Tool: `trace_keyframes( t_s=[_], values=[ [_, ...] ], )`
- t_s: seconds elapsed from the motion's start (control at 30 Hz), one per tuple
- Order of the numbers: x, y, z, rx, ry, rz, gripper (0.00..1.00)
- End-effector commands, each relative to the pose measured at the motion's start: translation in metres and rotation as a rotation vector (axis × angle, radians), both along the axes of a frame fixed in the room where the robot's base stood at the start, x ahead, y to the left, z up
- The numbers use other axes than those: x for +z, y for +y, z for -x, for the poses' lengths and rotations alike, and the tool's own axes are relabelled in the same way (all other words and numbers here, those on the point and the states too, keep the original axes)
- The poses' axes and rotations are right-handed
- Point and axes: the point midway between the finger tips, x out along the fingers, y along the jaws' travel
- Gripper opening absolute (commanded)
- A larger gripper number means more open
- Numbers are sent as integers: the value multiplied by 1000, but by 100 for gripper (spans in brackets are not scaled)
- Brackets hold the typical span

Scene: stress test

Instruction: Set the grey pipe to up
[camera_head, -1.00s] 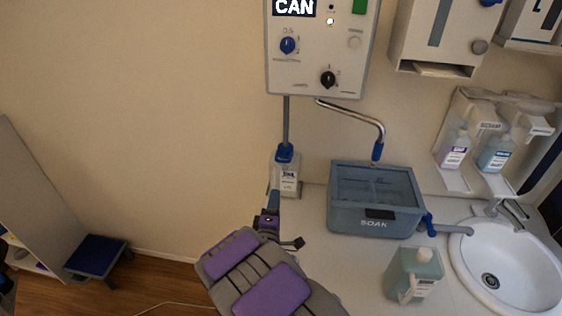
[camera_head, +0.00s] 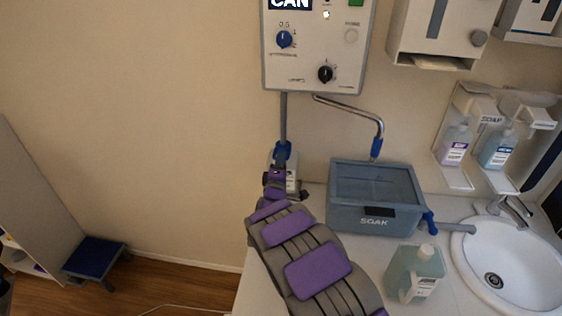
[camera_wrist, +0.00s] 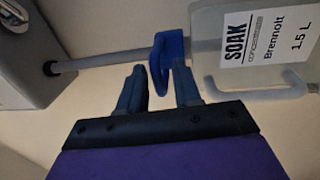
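A grey pipe (camera_head: 284,118) runs straight down from the underside of the wall control box to a blue grip piece (camera_head: 282,150) at the top of a pale bottle. In the wrist view the grey pipe (camera_wrist: 105,59) leaves the box at left and meets the blue piece (camera_wrist: 167,62) beside the bottle (camera_wrist: 208,38), labelled SOAK concentrate. My gripper (camera_wrist: 158,80) is open, its fingertips close to the blue piece, whose hooked tip reaches between them. I cannot tell whether they touch. In the head view my gripper (camera_head: 278,166) partly hides the bottle (camera_head: 292,172).
The control box (camera_head: 316,45) with knobs is above. A bent chrome pipe (camera_head: 350,106) with a blue tip hangs over the SOAK basin (camera_head: 340,214). A jug (camera_head: 413,272) and a sink (camera_head: 508,262) are at right. The wall at left is clear.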

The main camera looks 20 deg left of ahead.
Motion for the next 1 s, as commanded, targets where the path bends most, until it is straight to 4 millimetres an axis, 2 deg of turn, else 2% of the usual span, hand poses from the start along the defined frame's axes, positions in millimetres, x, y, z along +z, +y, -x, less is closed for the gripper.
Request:
trace_keyframes(
  t_s=[0.2,0.5,0.83,1.0],
  values=[
    [2,5,-11,1,-4,0,33],
    [4,3,-12,0,-4,-2,33],
    [2,3,-12,0,-2,0,2],
    [1,4,-12,0,0,1,0]
  ],
)
